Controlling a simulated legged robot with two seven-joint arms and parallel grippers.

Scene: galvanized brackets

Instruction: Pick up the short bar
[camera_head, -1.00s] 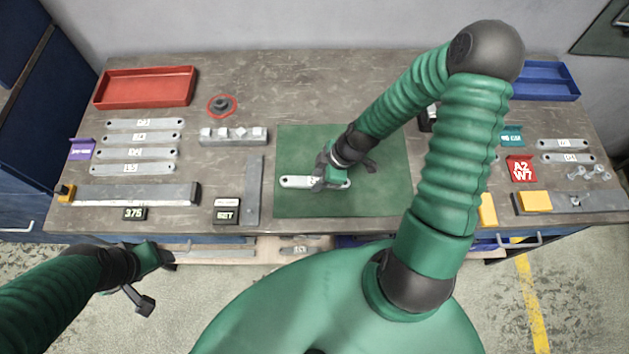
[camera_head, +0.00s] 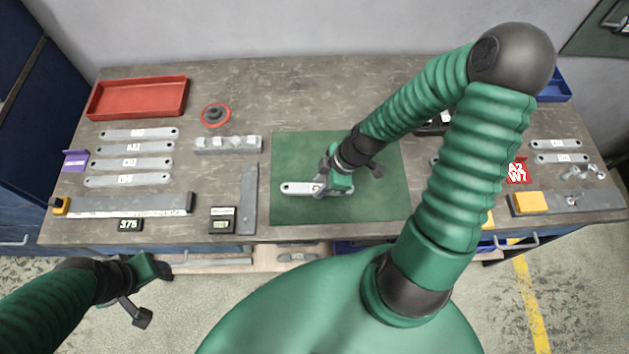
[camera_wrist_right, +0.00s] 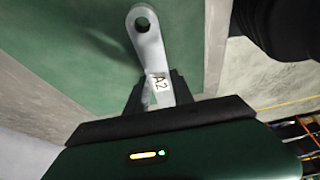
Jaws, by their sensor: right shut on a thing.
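My right gripper (camera_head: 322,186) is shut on the short bar (camera_head: 296,188), a grey flat bar with rounded ends and a hole, over the green mat (camera_head: 300,211). In the right wrist view the bar (camera_wrist_right: 150,45) sticks out from between the dark fingers (camera_wrist_right: 160,93), with a white "A2" label near them. The gripper hides part of the bar. I cannot tell whether the bar touches the mat or is slightly above it. My left gripper (camera_head: 148,292) is open and empty, in front of the bench at lower left.
Several labelled bars (camera_head: 134,148) lie in a column at left, below a red tray (camera_head: 138,97). Two smaller bars (camera_head: 555,145) lie at far right near a red "A2 W1" marker (camera_head: 517,171).

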